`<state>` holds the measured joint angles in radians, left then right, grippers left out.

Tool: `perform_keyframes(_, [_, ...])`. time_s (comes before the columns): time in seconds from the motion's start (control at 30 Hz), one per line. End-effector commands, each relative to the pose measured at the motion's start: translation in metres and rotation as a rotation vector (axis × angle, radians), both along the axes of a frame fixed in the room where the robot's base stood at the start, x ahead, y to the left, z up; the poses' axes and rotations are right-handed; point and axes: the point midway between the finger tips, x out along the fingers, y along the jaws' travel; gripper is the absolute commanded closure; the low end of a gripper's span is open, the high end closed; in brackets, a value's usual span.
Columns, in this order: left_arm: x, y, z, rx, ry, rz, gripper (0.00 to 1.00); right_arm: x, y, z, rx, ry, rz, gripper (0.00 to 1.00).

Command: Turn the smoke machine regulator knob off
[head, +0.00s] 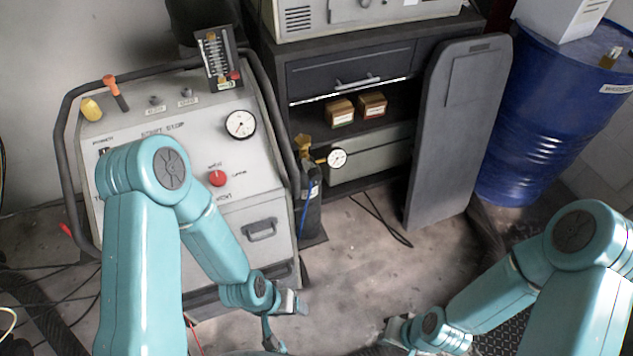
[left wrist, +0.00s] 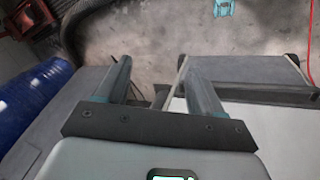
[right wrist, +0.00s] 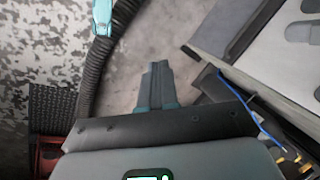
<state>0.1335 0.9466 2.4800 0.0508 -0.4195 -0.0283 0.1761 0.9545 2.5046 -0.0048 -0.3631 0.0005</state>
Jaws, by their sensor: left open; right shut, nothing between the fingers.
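The grey-white machine console (head: 262,208) stands at the left in the head view. A red knob (head: 217,178) sits on its sloped front panel, below a round dial gauge (head: 240,124). A small dark cylinder (head: 311,200) with a brass valve and a gauge (head: 336,158) stands beside it. I cannot read which control is labelled regulator. My left gripper (head: 284,322) is open and empty, low in front of the console; its spread fingers (left wrist: 155,80) show in the left wrist view. My right gripper (head: 394,331) is shut and empty, with its fingers together in the right wrist view (right wrist: 156,82).
A dark cabinet (head: 350,55) with small boxes stands behind. A grey panel (head: 460,135) leans against it beside a blue barrel (head: 545,110). A black frame bar (head: 64,160) edges the console. Cables lie on the floor, which is otherwise open in the middle.

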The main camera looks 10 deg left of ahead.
Motion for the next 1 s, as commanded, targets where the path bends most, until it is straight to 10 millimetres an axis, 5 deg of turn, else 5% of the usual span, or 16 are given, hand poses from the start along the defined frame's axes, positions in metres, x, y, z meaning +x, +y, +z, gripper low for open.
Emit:
perform_keyframes(0.03, [0.025, -0.003, -0.027, 0.029, -0.083, 0.004, 0.33, 0.001, -0.001, -0.033, 0.000, -0.001, -0.003, 1.00])
perform_keyframes(0.17, [0.112, -0.012, -0.053, 0.137, -0.379, 0.046, 0.33, 0.003, -0.003, -0.096, -0.002, -0.006, -0.012, 1.00])
perform_keyframes(0.3, [0.190, -0.029, -0.044, 0.263, -0.709, 0.120, 0.33, 0.007, -0.006, -0.158, -0.005, -0.013, -0.023, 1.00])
perform_keyframes(0.4, [0.225, -0.044, -0.024, 0.350, -0.918, 0.197, 0.33, 0.010, -0.008, -0.202, -0.006, -0.019, -0.030, 1.00])
perform_keyframes(0.53, [0.242, -0.063, 0.006, 0.460, -1.137, 0.324, 0.33, 0.013, -0.010, -0.257, -0.008, -0.026, -0.040, 1.00])
perform_keyframes(0.7, [0.226, -0.080, 0.040, 0.578, -1.294, 0.496, 0.33, 0.016, -0.012, -0.309, -0.011, -0.033, -0.049, 1.00])
perform_keyframes(1.0, [0.207, -0.084, 0.065, 0.658, -1.337, 0.613, 0.33, 0.018, -0.014, -0.328, -0.013, -0.038, -0.055, 1.00])
